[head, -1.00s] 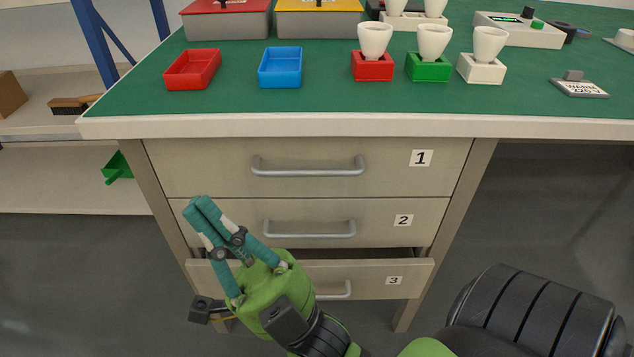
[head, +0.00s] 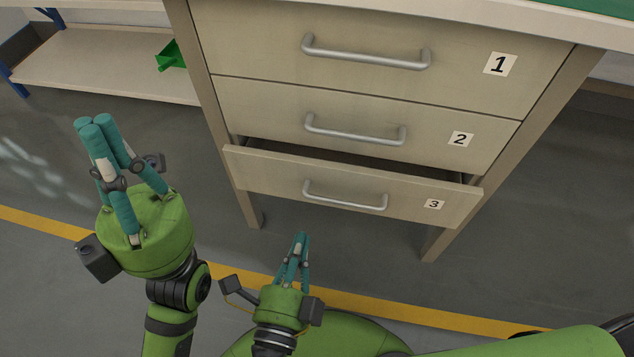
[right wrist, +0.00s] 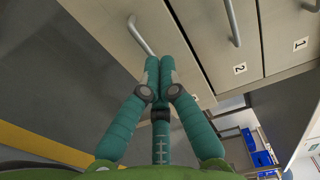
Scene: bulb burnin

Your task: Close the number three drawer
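The number three drawer (head: 350,186) is the lowest of three in the desk. It stands partly pulled out, with a dark gap above its front. Its silver bar handle (head: 345,198) also shows in the right wrist view (right wrist: 141,35). My right gripper (head: 300,240) is in front of and below this drawer in the head view. In the right wrist view its fingertips (right wrist: 161,64) meet, empty, close to the handle; contact cannot be told. My left gripper (head: 95,122) is raised to the left of the desk, its fingers together and empty.
Drawer one (head: 370,60) and drawer two (head: 355,125) above are shut, their handles projecting. Desk legs (head: 440,243) stand at both sides. A low shelf (head: 110,65) with a green bin (head: 171,55) is at the left. The floor in front is clear.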

